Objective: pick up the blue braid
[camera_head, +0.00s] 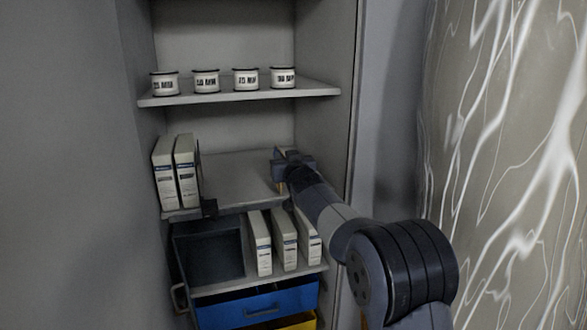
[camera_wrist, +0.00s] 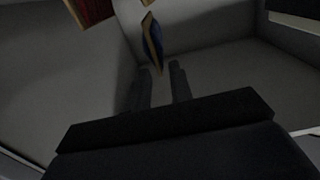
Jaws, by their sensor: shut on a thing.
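The blue braid (camera_wrist: 153,40) shows in the wrist view as a narrow dark blue piece with tan edges. It stands tilted, its lower tip between the two fingertips of my gripper (camera_wrist: 161,68). The fingers are a little apart, shut on that piece. In the head view my gripper (camera_head: 283,168) is at the right end of the middle shelf (camera_head: 235,178), inside the cabinet. The braid cannot be made out clearly there, as the gripper and wrist cover that spot.
White binders (camera_head: 175,172) stand at the left of the middle shelf. Several white mugs (camera_head: 206,81) line the shelf above. More binders (camera_head: 285,240) and a dark open bin (camera_head: 208,252) are below, over a blue drawer (camera_head: 258,308). A red piece (camera_wrist: 92,10) shows in the wrist view.

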